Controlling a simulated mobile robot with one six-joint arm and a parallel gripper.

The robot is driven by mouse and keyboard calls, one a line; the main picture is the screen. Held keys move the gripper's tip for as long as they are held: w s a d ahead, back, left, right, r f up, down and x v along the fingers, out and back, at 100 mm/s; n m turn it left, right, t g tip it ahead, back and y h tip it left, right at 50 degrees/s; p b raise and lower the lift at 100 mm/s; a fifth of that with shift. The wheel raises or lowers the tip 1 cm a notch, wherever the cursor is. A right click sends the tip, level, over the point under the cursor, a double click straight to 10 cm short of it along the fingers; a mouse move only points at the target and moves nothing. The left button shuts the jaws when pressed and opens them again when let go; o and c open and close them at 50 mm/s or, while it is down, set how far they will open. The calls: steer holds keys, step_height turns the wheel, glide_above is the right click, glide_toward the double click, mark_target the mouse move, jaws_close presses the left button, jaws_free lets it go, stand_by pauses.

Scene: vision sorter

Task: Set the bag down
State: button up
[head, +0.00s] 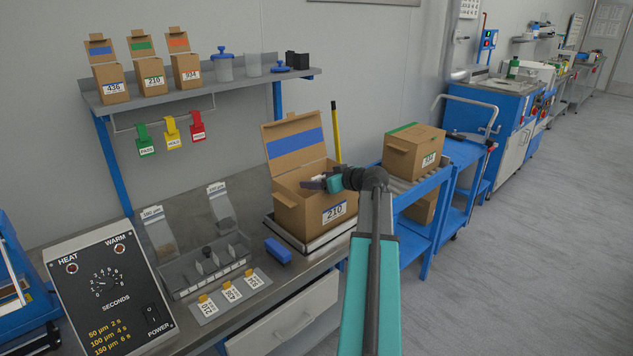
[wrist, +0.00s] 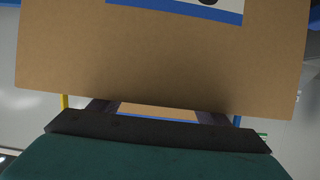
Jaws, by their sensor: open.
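Two clear labelled bags stand in the grey rack (head: 205,272) on the bench: one at the left (head: 160,232) and one further right (head: 222,206). My gripper (head: 315,184) is open at the open cardboard carton (head: 308,215) marked 210, its fingers at the carton's mouth. No bag shows between the fingers. In the wrist view the carton's wall with its blue-edged label (wrist: 160,55) fills the upper part, and my fingers (wrist: 155,112) are partly hidden behind it. The inside of the carton is hidden, so I cannot tell whether a bag lies there.
The carton stands on a scale (head: 292,240). Its raised lid (head: 293,145) has a blue stripe. A closed carton (head: 412,155) is on the roller shelf at right. A shelf (head: 200,95) hangs above.

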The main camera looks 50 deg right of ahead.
steer(key=v, duration=1.2)
steer(key=shift+b, duration=0.4)
steer(key=shift+s, duration=0.1)
steer(key=shift+s, duration=0.1)
